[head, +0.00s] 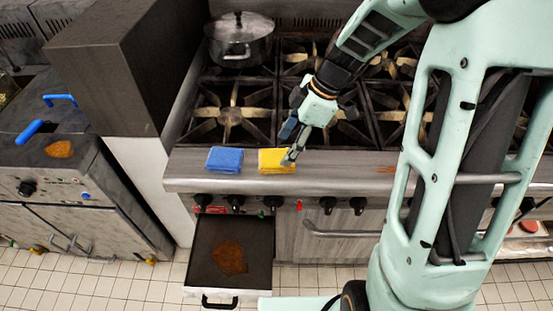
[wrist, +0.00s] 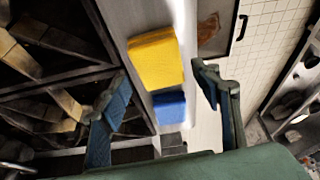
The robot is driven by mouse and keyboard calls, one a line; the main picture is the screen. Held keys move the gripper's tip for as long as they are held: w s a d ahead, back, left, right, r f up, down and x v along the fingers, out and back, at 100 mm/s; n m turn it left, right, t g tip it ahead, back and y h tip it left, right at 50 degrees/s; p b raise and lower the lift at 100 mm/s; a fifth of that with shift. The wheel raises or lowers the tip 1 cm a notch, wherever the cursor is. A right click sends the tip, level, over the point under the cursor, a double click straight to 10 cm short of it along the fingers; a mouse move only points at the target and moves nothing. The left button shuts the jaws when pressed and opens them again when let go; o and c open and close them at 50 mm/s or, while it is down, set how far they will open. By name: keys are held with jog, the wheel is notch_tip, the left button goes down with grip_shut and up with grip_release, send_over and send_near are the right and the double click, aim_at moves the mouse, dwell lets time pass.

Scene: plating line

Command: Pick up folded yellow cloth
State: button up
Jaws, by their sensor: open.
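The folded yellow cloth (head: 274,161) lies on the stove's front ledge (head: 340,166), just right of a folded blue cloth (head: 225,160). In the wrist view the yellow cloth (wrist: 155,58) lies ahead of my fingers, with the blue cloth (wrist: 170,107) seen between them. My gripper (head: 291,146) is over the right side of the yellow cloth in the head view and hides part of its right edge. In the wrist view my gripper (wrist: 152,108) is open, its two fingers wide apart with nothing held. I cannot tell its exact height above the ledge.
Behind the ledge are burner grates (head: 230,115) and a lidded metal pot (head: 240,40). Control knobs (head: 236,202) line the front. Below, an open drawer (head: 230,292) with a brown stain sticks out. A dark cabinet (head: 125,65) stands at left.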

aim_at(278, 157)
jog(key=x, duration=0.4)
jog(key=shift+a+f+p, duration=0.2)
jog(key=shift+f+p, duration=0.15)
jog(key=shift+p, duration=0.05)
jog(key=shift+w+f+b, duration=0.1)
jog(key=shift+f+b, duration=0.2)
jog(key=shift+b, duration=0.35)
dwell(0.5)
jog(key=c, duration=0.9)
jog(key=shift+r+p, duration=0.2)
jog(key=shift+p, duration=0.15)
jog(key=shift+c, duration=0.2)
